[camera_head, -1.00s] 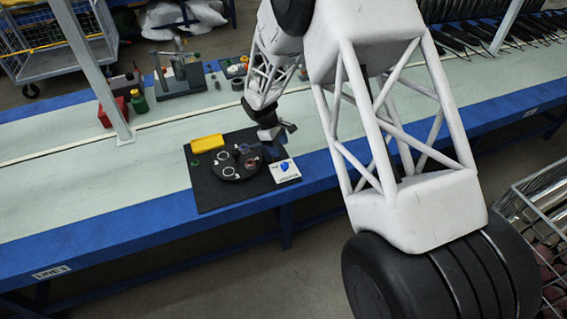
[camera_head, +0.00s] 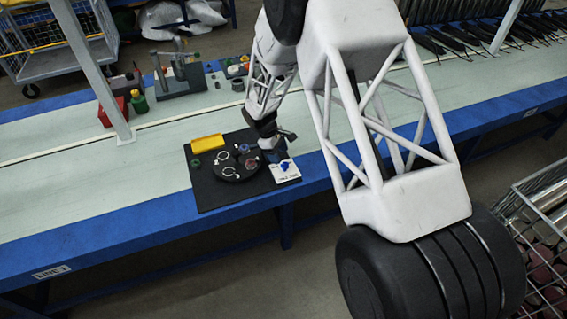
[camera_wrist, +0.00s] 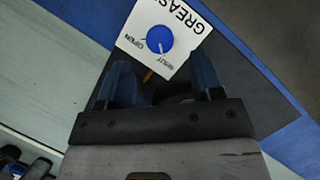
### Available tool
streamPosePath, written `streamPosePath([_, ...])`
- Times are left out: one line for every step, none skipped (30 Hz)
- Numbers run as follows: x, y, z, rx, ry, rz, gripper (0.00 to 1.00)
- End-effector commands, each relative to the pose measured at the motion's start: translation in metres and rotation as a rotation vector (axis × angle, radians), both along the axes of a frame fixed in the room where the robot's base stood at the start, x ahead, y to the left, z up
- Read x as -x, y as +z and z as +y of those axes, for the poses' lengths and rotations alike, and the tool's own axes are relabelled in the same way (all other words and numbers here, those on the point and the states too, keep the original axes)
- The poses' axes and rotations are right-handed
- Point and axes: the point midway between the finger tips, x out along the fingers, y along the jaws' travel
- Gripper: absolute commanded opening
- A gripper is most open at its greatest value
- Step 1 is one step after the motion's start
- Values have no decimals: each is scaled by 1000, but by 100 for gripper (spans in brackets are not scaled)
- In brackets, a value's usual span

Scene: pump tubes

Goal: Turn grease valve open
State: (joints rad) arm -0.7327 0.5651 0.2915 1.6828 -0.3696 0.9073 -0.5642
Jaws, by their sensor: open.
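The grease valve is a round blue knob (camera_wrist: 160,39) on a white plate (camera_wrist: 135,38) lettered GREASE, OPEN and SHUT, upside down in the wrist view. In the head view the knob (camera_head: 285,166) and its plate (camera_head: 287,176) sit at the right edge of a black mat. In the head view my gripper (camera_head: 277,150) hangs just behind the plate.
The black mat (camera_head: 213,196) also holds a dark round disc (camera_head: 237,172) with several rings, a yellow block (camera_head: 207,143) and a green ring (camera_head: 195,162). A grey stand (camera_head: 180,82) and bottles stand farther back.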

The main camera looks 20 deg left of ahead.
Motion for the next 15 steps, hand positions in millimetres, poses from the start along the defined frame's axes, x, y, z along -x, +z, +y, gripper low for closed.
streamPosePath([0,-7,-3,1,0,1,60])
streamPosePath([0,-10,-4,2,0,1,60])
streamPosePath([0,-14,-6,2,0,1,60])
streamPosePath([0,-17,-8,1,0,1,60])
streamPosePath([0,-21,-9,1,0,1,60])
streamPosePath([0,-25,-11,0,0,1,60])
streamPosePath([0,-28,-12,0,0,1,60])
streamPosePath([0,-31,-13,1,0,1,60])
streamPosePath([0,-35,-15,1,0,1,60])
streamPosePath([0,-37,-16,1,0,1,60])
streamPosePath([0,-39,-16,0,0,1,60])
streamPosePath([0,-41,-17,0,0,1,60])
streamPosePath([0,-43,-18,0,0,0,60])
streamPosePath([0,-44,-18,-1,0,0,60])
streamPosePath([0,-45,-19,-1,0,0,60])
